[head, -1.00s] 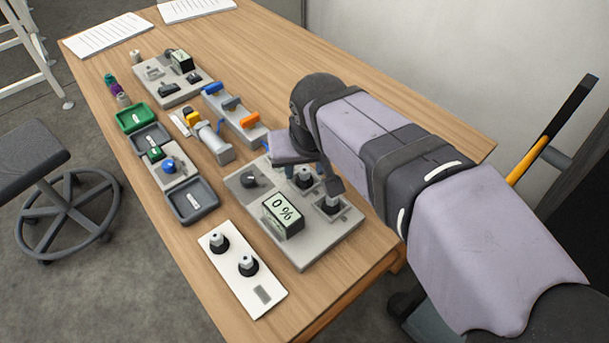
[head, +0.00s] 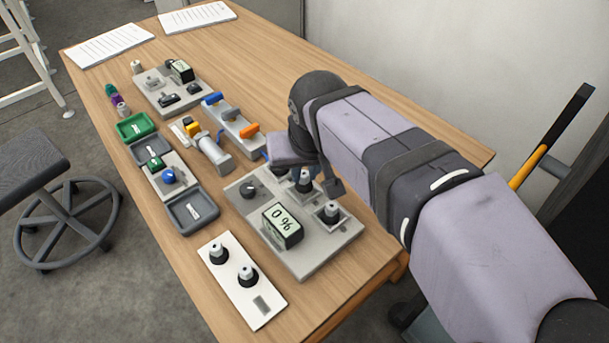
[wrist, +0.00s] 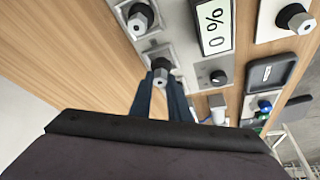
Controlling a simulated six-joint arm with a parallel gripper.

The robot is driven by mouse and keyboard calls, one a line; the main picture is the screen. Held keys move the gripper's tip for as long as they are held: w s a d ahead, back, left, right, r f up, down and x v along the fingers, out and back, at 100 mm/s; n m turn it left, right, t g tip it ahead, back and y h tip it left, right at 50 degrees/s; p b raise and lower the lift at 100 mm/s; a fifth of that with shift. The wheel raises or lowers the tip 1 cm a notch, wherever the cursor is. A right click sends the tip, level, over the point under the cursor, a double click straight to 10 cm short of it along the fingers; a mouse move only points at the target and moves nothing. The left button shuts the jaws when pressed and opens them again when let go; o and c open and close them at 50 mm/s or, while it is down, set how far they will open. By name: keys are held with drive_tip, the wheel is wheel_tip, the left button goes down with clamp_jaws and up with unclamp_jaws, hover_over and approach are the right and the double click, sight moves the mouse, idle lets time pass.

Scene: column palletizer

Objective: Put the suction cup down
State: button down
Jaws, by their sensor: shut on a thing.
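My gripper (wrist: 163,84) is shut on a suction cup (wrist: 160,68), black with a pale grey top, held between its dark blue fingertips. In the head view this cup (head: 304,181) shows just past my wrist, at the far side of the grey station (head: 308,259). It is at or just over a square seat there; I cannot tell whether it touches. A second suction cup (head: 330,213) stands upright in the neighbouring seat and also shows in the wrist view (wrist: 139,18). My arm hides part of the gripper in the head view.
The station carries a display reading 0 % (head: 283,226) and a black knob (head: 249,188). A white plate (head: 265,305) with two more cups stands at the front. Grey trays (head: 192,211), a green tray (head: 136,127) and a valve block (head: 233,127) lie farther back. The table's right side is clear.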

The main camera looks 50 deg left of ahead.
sight(302, 177)
wheel_tip(302, 177, up, 8)
drive_tip(key=shift+f+p, duration=0.1)
drive_tip(key=shift+p, duration=0.55)
drive_tip(key=shift+s, duration=0.1)
drive_tip(key=s+a+n+g+p, duration=0.1)
drive_tip(key=s+a+n+p, duration=0.1)
drive_tip(key=s+p, duration=0.7)
drive_tip(key=s+a+n+p, duration=0.2)
drive_tip(key=s+p, duration=0.7)
drive_tip(key=shift+s+a+f, duration=0.6)
drive_tip(key=shift+s+a, duration=0.3)
drive_tip(key=shift+a, duration=3.05)
drive_tip(key=shift+n+g+y, duration=0.3)
drive_tip(key=shift+y, duration=0.1)
drive_tip(key=shift+f+p, duration=1.3)
drive_tip(key=shift+f, duration=3.65)
